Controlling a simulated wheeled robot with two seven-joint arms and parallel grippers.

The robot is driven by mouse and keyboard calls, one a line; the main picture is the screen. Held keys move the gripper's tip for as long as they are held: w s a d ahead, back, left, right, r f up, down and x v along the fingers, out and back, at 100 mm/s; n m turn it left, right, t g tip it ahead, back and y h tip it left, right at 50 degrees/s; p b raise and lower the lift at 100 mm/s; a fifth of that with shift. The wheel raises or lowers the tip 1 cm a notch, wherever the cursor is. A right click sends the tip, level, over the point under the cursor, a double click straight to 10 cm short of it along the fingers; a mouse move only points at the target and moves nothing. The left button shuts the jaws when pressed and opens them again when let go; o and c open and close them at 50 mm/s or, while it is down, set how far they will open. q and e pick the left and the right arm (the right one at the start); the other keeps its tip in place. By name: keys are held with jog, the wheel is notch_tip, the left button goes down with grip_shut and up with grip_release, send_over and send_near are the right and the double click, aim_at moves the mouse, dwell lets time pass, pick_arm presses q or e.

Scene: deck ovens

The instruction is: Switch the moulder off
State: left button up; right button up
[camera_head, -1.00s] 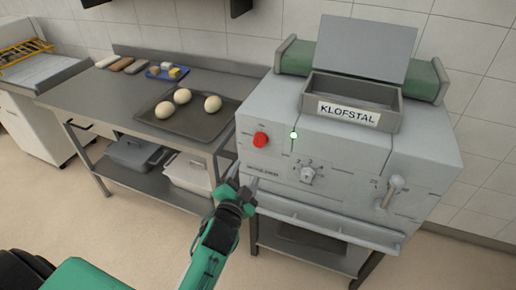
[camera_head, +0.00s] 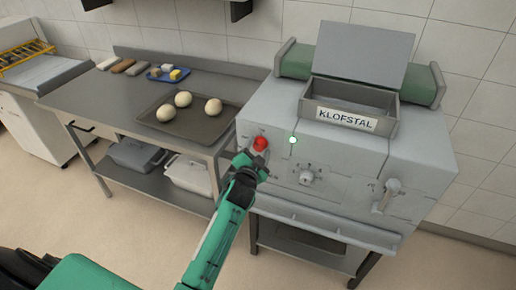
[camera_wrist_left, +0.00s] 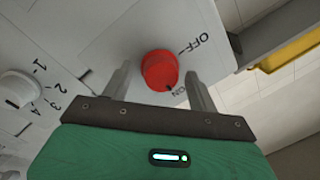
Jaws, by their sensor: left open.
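The moulder (camera_head: 340,165) is a grey machine labelled KLOFSTAL on the right of the head view. Its red knob (camera_head: 260,143) is on the left of the front panel. The wrist view shows the red knob (camera_wrist_left: 160,70) with OFF and ON marks beside it; its pointer is near ON. My left gripper (camera_head: 252,158) is at the knob. In the wrist view its open fingers (camera_wrist_left: 158,88) stand on either side of the knob, with gaps. My right gripper is not in view.
A numbered dial (camera_head: 306,178) and a lever (camera_head: 388,192) are on the same panel, right of the red knob. A steel table (camera_head: 100,98) with a tray (camera_head: 165,125) of dough balls stands left of the moulder.

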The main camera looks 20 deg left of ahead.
pick_arm(q)
jog(key=shift+w, duration=0.1)
jog(key=c, duration=1)
